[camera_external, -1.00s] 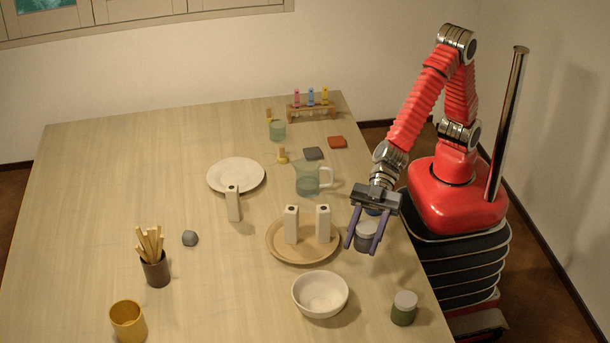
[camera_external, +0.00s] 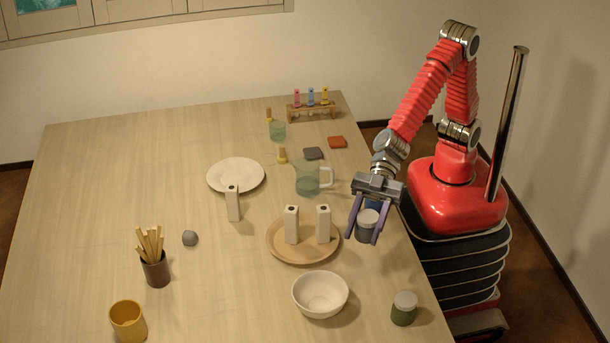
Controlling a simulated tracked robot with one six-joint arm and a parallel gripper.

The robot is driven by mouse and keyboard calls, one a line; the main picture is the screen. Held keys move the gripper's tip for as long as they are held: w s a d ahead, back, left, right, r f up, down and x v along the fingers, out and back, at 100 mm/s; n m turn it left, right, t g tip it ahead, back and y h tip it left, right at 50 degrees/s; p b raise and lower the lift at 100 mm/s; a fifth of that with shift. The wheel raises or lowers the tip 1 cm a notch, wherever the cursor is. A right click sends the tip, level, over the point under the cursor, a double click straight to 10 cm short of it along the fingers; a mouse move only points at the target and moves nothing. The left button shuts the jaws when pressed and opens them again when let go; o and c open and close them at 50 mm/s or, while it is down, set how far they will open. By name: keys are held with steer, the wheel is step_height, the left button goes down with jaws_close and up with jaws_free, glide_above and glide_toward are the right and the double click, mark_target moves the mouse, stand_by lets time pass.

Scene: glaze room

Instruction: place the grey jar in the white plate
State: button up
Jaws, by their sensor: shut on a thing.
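The grey jar (camera_external: 367,232) has a pale lid and is held upright between the purple fingers of my gripper (camera_external: 367,224), near the right edge of the table. My gripper is shut on it. I cannot tell whether the jar's base touches the table. The white plate (camera_external: 222,181) lies flat toward the back left of the table, well away from my gripper. It looks empty. A white bottle standing in front of it covers a bit of its front rim.
A wooden tray (camera_external: 275,246) with two white bottles stands just left of my gripper. A glass jug (camera_external: 307,180) stands between gripper and plate. The left of the table is mostly free.

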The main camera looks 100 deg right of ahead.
step_height(320, 180, up, 6)
steer(key=w+d+m+t+h, duration=0.2)
steer(key=w+d, duration=0.7)
steer(key=d, duration=0.2)
steer(key=w+d+m+t+h, duration=0.1)
steer(key=w+d+m+t, duration=0.1)
steer(key=w+d, duration=0.8)
steer(key=w+d+m+t+h, duration=0.1)
steer(key=w+d+m+h, duration=0.15)
steer(key=d, duration=1.25)
steer(key=w+d+m+t+h, duration=0.15)
steer(key=w+d, duration=0.25)
steer(key=d, duration=1.1)
steer(key=shift+g, duration=0.35)
steer(key=shift+f, duration=2.7)
steer(key=shift+f, duration=0.1)
step_height(320, 180, down, 6)
steer(key=shift+a, duration=0.1)
